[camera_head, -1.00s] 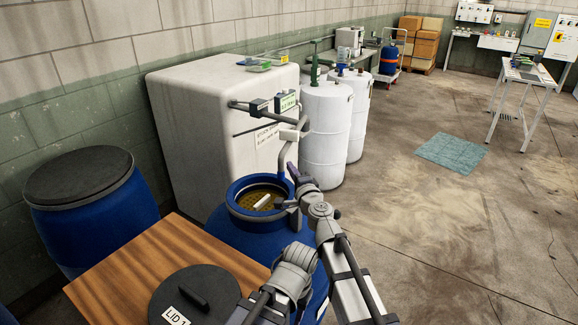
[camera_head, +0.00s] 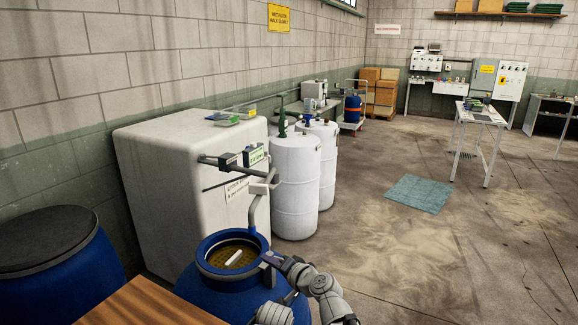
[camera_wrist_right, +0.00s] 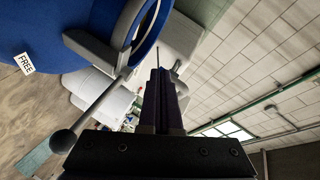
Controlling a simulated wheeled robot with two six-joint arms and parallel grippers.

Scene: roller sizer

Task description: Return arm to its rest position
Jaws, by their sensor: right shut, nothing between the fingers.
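My right gripper (camera_head: 272,258) is at the right rim of the open blue drum (camera_head: 202,278) in the head view. Its dark fingers are together and hold nothing; they also show shut in the right wrist view (camera_wrist_right: 160,105). In the head view they overlap the drum's rim, and I cannot tell whether they touch it. My right arm (camera_head: 325,285) runs back from there to the bottom edge. Another grey arm part of mine (camera_head: 272,314) shows low in the picture. My left gripper is not visible.
A pale bar (camera_head: 234,257) lies inside the drum's mouth. A grey bent pipe (camera_head: 256,205) rises beside it. A white cabinet (camera_head: 160,190) and white drums (camera_head: 295,190) stand behind. A wooden tabletop (camera_head: 150,305) is at lower left. Open floor (camera_head: 420,270) lies to the right.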

